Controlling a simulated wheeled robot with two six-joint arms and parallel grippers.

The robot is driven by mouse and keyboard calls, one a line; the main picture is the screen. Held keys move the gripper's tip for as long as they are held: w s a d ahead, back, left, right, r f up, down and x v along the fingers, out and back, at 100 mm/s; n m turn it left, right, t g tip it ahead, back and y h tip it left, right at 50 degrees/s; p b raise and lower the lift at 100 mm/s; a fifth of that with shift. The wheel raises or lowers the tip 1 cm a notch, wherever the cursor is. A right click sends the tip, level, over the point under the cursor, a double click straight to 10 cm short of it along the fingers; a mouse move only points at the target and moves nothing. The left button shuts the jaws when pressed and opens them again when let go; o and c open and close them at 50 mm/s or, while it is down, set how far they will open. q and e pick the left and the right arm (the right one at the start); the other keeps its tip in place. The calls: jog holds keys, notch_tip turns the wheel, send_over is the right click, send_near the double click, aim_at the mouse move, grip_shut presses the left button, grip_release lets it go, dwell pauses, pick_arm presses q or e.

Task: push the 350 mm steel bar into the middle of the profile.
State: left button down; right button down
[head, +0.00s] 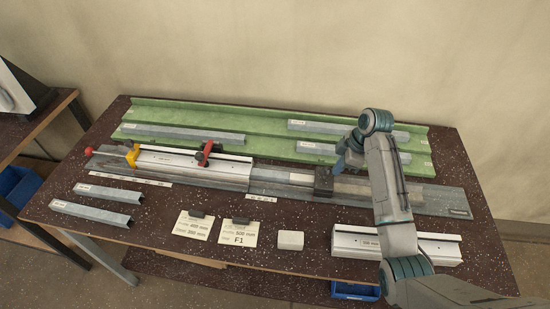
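A pale aluminium profile (185,161) lies in the left part of the long grey clamp bench (440,200). A yellow stop (133,155) is at its left end and a red clamp lever (206,151) stands across it. A grey steel bar (283,176) appears to lie in the bench channel, between the profile's right end and a dark block (323,181). Its length label cannot be read. My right gripper (347,162) hangs behind and above the bench, close to the dark block. Its fingertips are too small to read, and contact cannot be told. My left gripper is out of view.
A green tray (250,116) at the back holds several grey bars (180,133). Two bars (108,192) lie at front left. Cards (238,234), a white block (290,240) and another pale profile (395,243) lie along the front. My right arm covers the bench's right part.

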jog(key=p, duration=0.2)
send_over(293, 176)
jog(key=shift+a, duration=0.3)
dwell(0.9)
jog(key=shift+w+a, duration=0.1)
jog(key=shift+a, duration=0.4)
dwell(0.5)
jog(key=shift+r, duration=0.1)
jog(key=shift+d+p, duration=0.75)
jog(key=shift+p, duration=0.05)
jog(key=shift+r, duration=0.1)
notch_tip(293, 176, up, 7)
jog(key=p, duration=0.5)
jog(key=shift+s+f, duration=0.2)
